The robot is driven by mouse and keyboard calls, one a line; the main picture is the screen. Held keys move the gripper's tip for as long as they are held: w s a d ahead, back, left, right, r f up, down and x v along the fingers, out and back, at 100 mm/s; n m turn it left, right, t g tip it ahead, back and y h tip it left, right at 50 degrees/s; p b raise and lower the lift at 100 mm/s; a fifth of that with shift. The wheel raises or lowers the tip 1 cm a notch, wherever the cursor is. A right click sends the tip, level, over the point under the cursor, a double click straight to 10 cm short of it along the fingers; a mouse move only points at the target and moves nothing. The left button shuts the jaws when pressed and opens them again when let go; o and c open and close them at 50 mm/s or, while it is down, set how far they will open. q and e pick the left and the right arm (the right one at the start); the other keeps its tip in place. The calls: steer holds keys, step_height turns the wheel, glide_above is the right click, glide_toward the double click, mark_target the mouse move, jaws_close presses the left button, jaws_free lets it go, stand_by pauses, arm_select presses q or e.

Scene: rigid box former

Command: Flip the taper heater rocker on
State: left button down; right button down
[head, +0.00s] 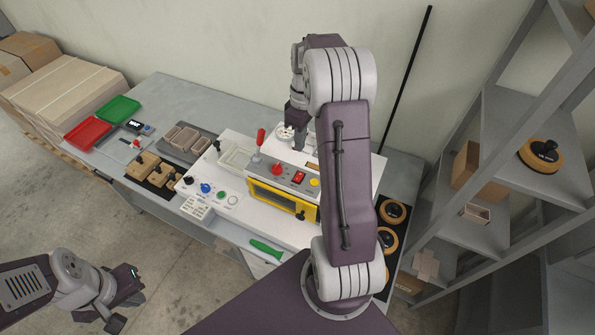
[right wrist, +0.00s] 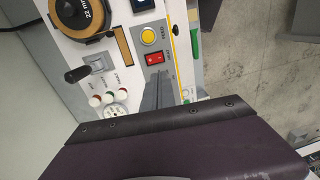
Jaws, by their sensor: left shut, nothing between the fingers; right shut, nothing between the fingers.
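A red rocker (head: 299,177) sits on the grey top panel of the yellow-framed machine (head: 264,197), between a red knob and a yellow button. It also shows in the right wrist view (right wrist: 155,58), just below the yellow button (right wrist: 148,36). Which way the rocker is tipped is too small to tell. My right gripper (head: 300,138) is shut and empty behind the panel, partly covered by my arm. In the right wrist view its fingers (right wrist: 162,82) appear close below the rocker; contact cannot be told. My left gripper (head: 136,298) is shut and empty over the floor, away from the bench.
A red-handled lever (head: 260,138) stands up behind the panel. A black lever (right wrist: 78,74), several round buttons (right wrist: 108,97) and a large roll (right wrist: 82,16) lie left of the rocker in the wrist view. A green-handled tool (head: 266,249) lies at the bench front.

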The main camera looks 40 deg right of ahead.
mark_target(297, 179)
steer(key=f+p, duration=0.1)
steer(key=f, duration=0.3)
steer(key=a+f+p, duration=0.1)
steer(key=f, duration=0.3)
steer(key=f+p, duration=0.1)
steer(key=f, duration=0.3)
steer(key=shift+s+a+f+p, duration=0.1)
steer(key=shift+s+a+p, duration=0.05)
steer(key=shift+s+p, duration=0.25)
steer(key=shift+f, duration=0.4)
steer(key=shift+a+f+b, duration=0.1)
steer(key=shift+f+b, duration=0.15)
steer(key=shift+b, duration=0.05)
steer(key=shift+s+a+r, duration=0.1)
steer(key=shift+s, duration=0.05)
